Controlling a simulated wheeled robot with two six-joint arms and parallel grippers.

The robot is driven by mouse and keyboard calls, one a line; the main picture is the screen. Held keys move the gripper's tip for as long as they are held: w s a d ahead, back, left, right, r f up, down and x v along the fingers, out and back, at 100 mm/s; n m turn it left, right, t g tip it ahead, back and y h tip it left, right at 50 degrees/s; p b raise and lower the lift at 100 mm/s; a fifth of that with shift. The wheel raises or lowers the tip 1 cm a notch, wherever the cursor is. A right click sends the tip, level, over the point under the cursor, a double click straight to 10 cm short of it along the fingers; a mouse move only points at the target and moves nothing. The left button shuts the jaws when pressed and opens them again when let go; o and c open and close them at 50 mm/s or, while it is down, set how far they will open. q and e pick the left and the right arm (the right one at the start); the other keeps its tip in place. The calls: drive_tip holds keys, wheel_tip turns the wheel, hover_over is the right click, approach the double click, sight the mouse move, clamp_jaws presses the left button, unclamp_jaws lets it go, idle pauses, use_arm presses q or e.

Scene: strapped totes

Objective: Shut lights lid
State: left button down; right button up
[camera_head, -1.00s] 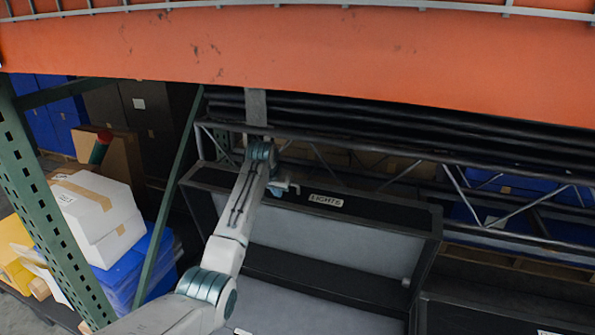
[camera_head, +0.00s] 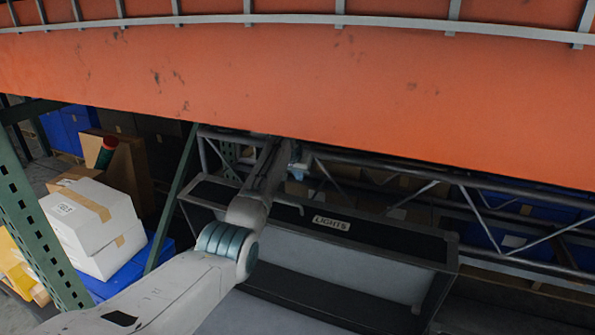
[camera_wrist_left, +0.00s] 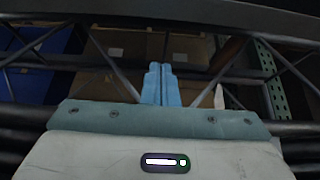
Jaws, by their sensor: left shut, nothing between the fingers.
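The lights case (camera_head: 330,290) is a black box with a grey inside, low in the middle of the head view. Its lid (camera_head: 395,237) stands open at the back, with a white LIGHTS label (camera_head: 332,223) on its dark edge. My left gripper (camera_head: 299,165) is beyond the lid's upper edge, close to the metal truss, and I cannot tell whether it touches the lid. In the wrist view its blue fingers (camera_wrist_left: 161,82) are shut together and empty. My right gripper is in neither view.
A wide orange beam (camera_head: 300,85) crosses above. A metal truss (camera_head: 440,185) runs behind the lid. A green rack post (camera_head: 35,220) and white boxes (camera_head: 95,225) stand at left. Brown boxes (camera_wrist_left: 110,82) show behind the truss in the wrist view.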

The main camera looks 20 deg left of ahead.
use_arm(q)
wheel_tip(320, 180, down, 6)
drive_tip(key=shift+f+p, duration=0.1)
drive_tip(key=shift+p, duration=1.1)
drive_tip(key=shift+s, duration=0.25)
drive_tip(key=shift+s+f, duration=0.1)
drive_tip(key=shift+f, duration=0.1)
